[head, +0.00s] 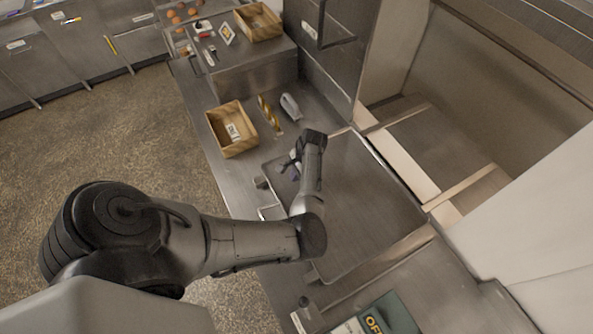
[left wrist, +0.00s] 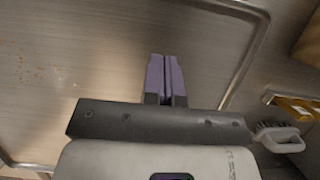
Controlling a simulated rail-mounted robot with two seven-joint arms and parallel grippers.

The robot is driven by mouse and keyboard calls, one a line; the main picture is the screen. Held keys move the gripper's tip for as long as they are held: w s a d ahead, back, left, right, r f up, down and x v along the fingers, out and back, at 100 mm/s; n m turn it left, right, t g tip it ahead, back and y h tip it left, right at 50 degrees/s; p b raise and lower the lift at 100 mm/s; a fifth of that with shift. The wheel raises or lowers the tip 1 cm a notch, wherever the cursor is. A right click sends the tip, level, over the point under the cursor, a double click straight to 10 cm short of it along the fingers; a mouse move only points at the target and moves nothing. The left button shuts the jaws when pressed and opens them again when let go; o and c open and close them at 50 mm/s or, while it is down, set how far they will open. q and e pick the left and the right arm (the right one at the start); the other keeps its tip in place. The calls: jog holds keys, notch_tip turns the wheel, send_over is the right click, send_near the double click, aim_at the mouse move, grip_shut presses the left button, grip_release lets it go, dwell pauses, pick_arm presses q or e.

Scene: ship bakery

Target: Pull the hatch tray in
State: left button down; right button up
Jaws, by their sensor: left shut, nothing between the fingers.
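The hatch tray (head: 375,205) is a wide, shallow metal tray with a raised rim, lying on the steel counter in front of the hatch opening (head: 440,150). My right gripper is not in view.
The brush also shows in the left wrist view (left wrist: 283,146). A dark green sign (head: 398,314) lies at the front. Open floor is left.

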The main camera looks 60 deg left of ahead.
aim_at(278, 195)
pick_arm(q)
jog(key=x, duration=0.5)
jog(key=s+p, duration=0.1)
jog(key=s, duration=0.2)
jog(key=shift+f+p, duration=0.15)
jog(key=shift+p, duration=0.25)
jog(key=shift+s+f, duration=0.1)
jog(key=shift+s, duration=0.45)
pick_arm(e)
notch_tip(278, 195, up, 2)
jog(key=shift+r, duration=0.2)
